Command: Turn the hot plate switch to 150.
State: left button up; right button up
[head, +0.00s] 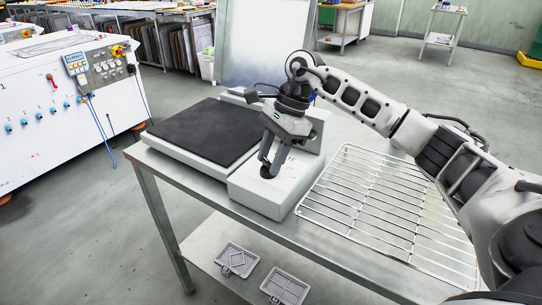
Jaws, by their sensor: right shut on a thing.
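The hot plate (205,132) stands on a metal table, with a dark square heating surface and a white control box (268,200) on its right side. A dark round switch (267,173) sits on top of the control box near its front. My right gripper (267,166) points down over the box and is shut on the switch. The fingers partly cover the switch, and its setting and any markings around it are too small to read. My left gripper is not in view.
A wire rack (385,210) lies on the table to the right of the control box. Two grey molds (238,261) lie on the lower shelf. A white machine (60,105) with knobs stands at the left, and a floor gap separates it from the table.

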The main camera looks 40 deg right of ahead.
jog(key=m+t+b, duration=0.1)
jog(key=m, duration=0.2)
jog(key=m+t+h, duration=0.1)
jog(key=m, duration=0.2)
jog(key=shift+s+b, duration=0.2)
jog(key=shift+b, duration=0.2)
jog(key=m+t, duration=0.1)
jog(key=m, duration=0.1)
jog(key=shift+a+m+h+b, duration=0.15)
jog(key=shift+m+h+b, duration=0.15)
jog(key=shift+m, duration=0.1)
jog(key=shift+m+t+h, duration=0.3)
jog(key=shift+m, duration=0.7)
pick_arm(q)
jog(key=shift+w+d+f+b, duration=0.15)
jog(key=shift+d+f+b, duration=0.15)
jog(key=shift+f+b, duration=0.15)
pick_arm(e)
jog(key=shift+m+h, duration=0.3)
jog(key=shift+m, duration=0.4)
jog(key=o, duration=1)
jog(key=shift+s, duration=0.1)
